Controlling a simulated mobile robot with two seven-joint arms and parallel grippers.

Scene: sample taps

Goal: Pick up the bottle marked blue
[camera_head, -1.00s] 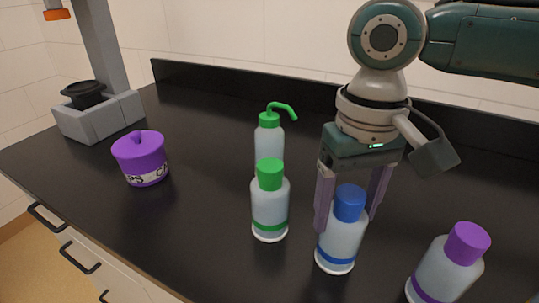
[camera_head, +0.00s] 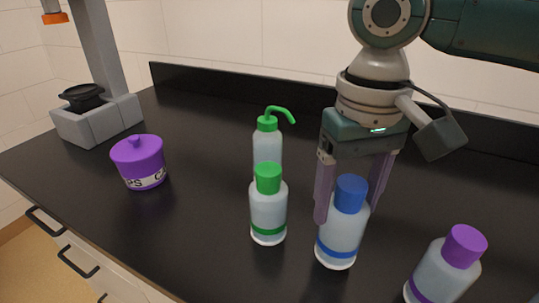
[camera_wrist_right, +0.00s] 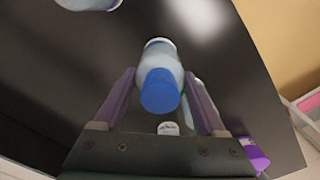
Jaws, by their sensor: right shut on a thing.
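The bottle marked blue (camera_head: 342,232) has a blue cap, a pale body and a blue band. My right gripper (camera_head: 349,207) comes down from above with one finger on each side of it, shut on its upper part. The bottle is upright and appears slightly above the counter. In the right wrist view its blue cap (camera_wrist_right: 160,92) lies between the two fingers (camera_wrist_right: 158,100). My left gripper is not in view.
A green-capped bottle (camera_head: 268,210) stands close on the left, with a green-spouted wash bottle (camera_head: 267,150) behind it. A purple-capped bottle (camera_head: 445,270) stands at the front right. A purple jar (camera_head: 140,163) and a grey stand (camera_head: 98,120) are on the left of the black counter (camera_head: 200,215).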

